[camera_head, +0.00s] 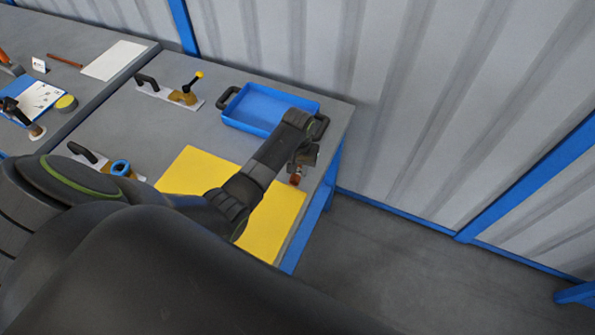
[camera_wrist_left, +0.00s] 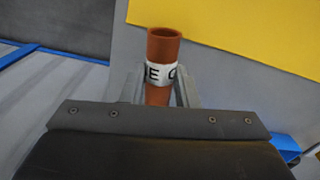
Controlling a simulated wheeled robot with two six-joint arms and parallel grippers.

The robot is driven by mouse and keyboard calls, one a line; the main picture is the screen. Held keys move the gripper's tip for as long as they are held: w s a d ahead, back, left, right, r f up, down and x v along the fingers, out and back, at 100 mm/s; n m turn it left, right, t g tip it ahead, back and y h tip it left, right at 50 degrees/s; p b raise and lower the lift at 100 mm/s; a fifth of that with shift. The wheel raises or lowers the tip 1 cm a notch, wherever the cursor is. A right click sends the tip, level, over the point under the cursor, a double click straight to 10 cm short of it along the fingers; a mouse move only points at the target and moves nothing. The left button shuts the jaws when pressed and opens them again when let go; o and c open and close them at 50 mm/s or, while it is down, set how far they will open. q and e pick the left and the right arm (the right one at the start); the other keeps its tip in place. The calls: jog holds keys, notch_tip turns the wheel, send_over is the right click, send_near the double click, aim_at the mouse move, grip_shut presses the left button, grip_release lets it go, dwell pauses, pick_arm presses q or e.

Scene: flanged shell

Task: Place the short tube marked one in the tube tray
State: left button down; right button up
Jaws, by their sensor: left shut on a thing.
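My left gripper (camera_head: 299,169) is shut on a reddish-brown short tube (camera_head: 295,179) at the right edge of the table. In the left wrist view the tube (camera_wrist_left: 163,48) stands up between the two fingers (camera_wrist_left: 161,90). It has a white band with black letters, only partly readable, and an open upper end. The fingers hide part of its lower body. The blue tray (camera_head: 262,104) with dark handles lies at the table's far right corner, beyond the gripper. My forearm and wrist cover its near right corner. The tray looks empty where it shows. My right gripper is not in view.
A yellow sheet (camera_head: 190,172) lies under my left arm, also in the left wrist view (camera_wrist_left: 262,28). A white plate with a black handle and brown fitting (camera_head: 183,97) stands left of the tray. A blue ring piece (camera_head: 121,168) is nearer. A corrugated wall (camera_head: 430,90) rises behind.

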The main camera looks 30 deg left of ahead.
pick_arm(q)
jog(key=shift+f+p, duration=0.5)
jog(key=shift+f, duration=0.9)
jog(key=shift+f, duration=0.1)
jog(key=c, duration=1.1)
grip_release()
